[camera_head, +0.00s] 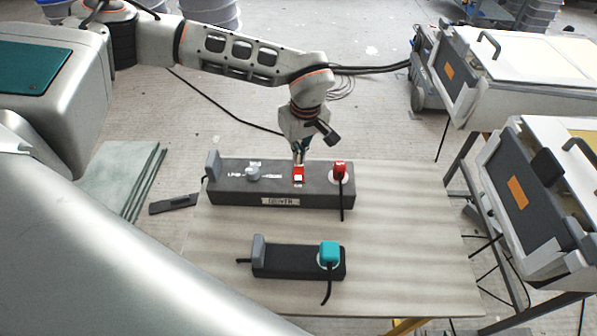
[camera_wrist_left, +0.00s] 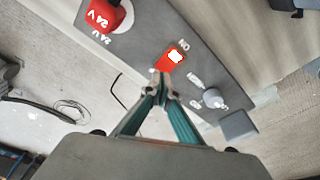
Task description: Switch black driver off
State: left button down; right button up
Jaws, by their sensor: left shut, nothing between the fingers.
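The driver box (camera_head: 232,190) is a long dark grey block on the wooden table, with a "DRIVER" label on its front. A red rocker switch (camera_head: 298,175) glows on its top, and it also shows in the left wrist view (camera_wrist_left: 168,64), beside an "ON" mark. A grey knob (camera_head: 252,173) sits left of the switch, and a red plug (camera_head: 340,170) marked 24 V sits at the right. My left gripper (camera_head: 299,158) is shut and empty, its fingertips at the switch's edge; whether they touch it I cannot tell. My right gripper is not in view.
A smaller black block (camera_head: 285,262) with a teal plug (camera_head: 329,254) lies nearer on the table (camera_head: 410,250). White-topped machines (camera_head: 530,85) stand at the right. Flat grey-green sheets (camera_head: 125,175) lie on the floor at the left. The table's right side is clear.

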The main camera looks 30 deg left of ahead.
aim_at(299, 167)
pick_arm(q)
jog(key=shift+f, duration=1)
dwell(0.4)
jog(key=shift+r+p, duration=1.2)
jog(key=shift+r, duration=0.6)
jog(key=shift+r+p, duration=1.6)
jog(key=shift+r, duration=0.2)
jog(key=shift+f, duration=0.1)
